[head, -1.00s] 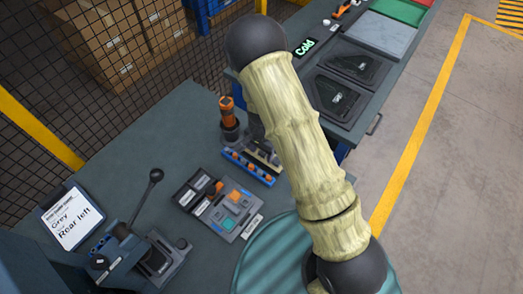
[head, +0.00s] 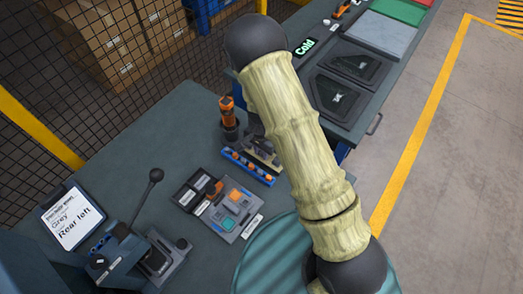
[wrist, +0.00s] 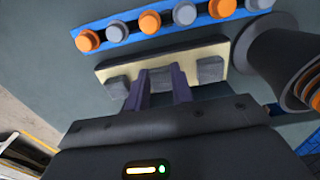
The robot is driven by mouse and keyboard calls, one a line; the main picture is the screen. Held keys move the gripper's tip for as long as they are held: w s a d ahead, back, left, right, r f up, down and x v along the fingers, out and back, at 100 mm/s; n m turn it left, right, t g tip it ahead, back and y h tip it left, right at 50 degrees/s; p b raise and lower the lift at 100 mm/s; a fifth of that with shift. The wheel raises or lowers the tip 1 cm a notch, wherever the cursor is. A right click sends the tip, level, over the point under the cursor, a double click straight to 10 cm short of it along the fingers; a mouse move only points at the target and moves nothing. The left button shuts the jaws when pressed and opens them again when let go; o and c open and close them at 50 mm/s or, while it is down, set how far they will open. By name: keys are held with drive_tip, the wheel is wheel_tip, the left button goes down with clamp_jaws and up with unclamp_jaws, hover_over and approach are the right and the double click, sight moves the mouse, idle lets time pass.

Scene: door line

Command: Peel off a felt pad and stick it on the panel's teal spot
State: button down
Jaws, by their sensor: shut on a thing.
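In the wrist view a cream backing strip (wrist: 130,68) carries dark grey felt pads, one to the left (wrist: 118,87) and one to the right (wrist: 210,69). My gripper (wrist: 162,85) has its two dark fingers at the middle of the strip, closed on a grey felt pad between them. Whether that pad is still on the strip cannot be told. In the head view the strip (head: 262,154) is partly hidden by my arm, and my gripper is hidden.
A blue rail with orange and grey knobs (wrist: 172,25) lies beyond the strip. A dark round holder (wrist: 268,50) with an orange-handled tool (head: 227,110) stands close by. A lever press (head: 140,245) and a clipboard (head: 73,218) are at left.

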sight(261, 154)
drive_tip(key=shift+r, duration=0.25)
drive_tip(key=shift+r+p, duration=2.7)
drive_tip(key=shift+r, duration=0.2)
